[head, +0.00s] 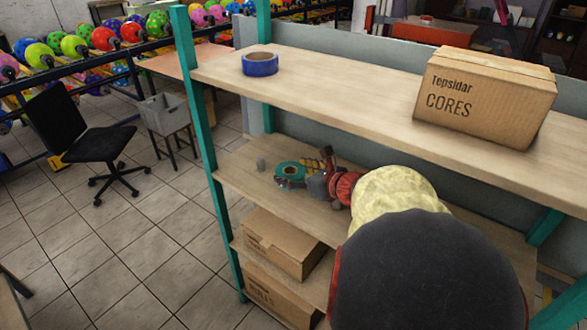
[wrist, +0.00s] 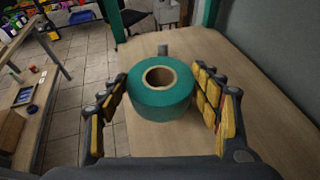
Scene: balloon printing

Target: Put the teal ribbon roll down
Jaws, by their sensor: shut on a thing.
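The teal ribbon roll (head: 289,171) is upright on its flat side, with its brown core hole facing up, at the middle shelf (head: 235,178). In the wrist view the roll (wrist: 160,98) sits between the yellow-padded fingers of my gripper (wrist: 160,100). My gripper (head: 305,172) is shut on the roll, reaching in from the right in the head view. The roll is at or just above the board; I cannot tell whether its underside touches. My arm hides the right part of the shelf in the head view.
A small grey cylinder (head: 261,164) stands just beyond the roll. The top shelf (head: 340,95) above holds a blue tape roll (head: 260,64) and a cardboard box (head: 484,97). Teal posts (head: 205,150) bound the shelf. Boxes (head: 282,240) sit below. Bare board lies around the roll.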

